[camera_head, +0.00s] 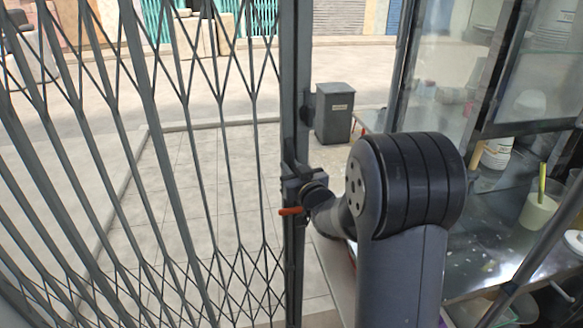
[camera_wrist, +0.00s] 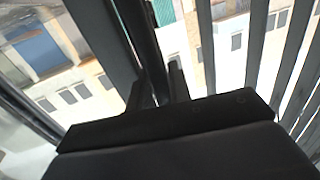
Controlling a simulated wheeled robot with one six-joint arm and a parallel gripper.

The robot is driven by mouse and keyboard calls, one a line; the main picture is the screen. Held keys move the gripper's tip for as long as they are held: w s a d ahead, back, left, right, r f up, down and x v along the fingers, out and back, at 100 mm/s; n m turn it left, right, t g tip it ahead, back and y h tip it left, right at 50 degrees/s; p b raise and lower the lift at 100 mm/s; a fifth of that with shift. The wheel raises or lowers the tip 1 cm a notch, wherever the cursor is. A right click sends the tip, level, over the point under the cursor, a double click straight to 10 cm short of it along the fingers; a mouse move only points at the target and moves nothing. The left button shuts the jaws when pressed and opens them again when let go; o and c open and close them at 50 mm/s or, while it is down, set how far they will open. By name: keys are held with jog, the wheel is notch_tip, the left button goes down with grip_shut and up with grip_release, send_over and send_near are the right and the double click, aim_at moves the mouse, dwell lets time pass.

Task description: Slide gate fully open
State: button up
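The gate (camera_head: 200,140) is a dark grey folding lattice that fills the left of the head view. Its lattice is spread out and ends at an upright end post (camera_head: 293,90). Open space shows right of this post. My gripper (camera_head: 290,178) is at the post, about mid-height in the picture. In the wrist view its two fingers (camera_wrist: 157,88) stand apart with a dark upright bar of the gate (camera_wrist: 138,30) between them. Whether they press on it is hard to see. My arm hides part of the space right of the post.
A small orange-red bar (camera_head: 290,211) sticks out at the post beside my wrist. A grey bin (camera_head: 334,112) stands on the paving beyond. A glass-sided counter (camera_head: 500,240) with jars and a cup is close on the right. The paving behind the gate is clear.

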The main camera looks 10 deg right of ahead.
grip_shut()
dwell(0.3)
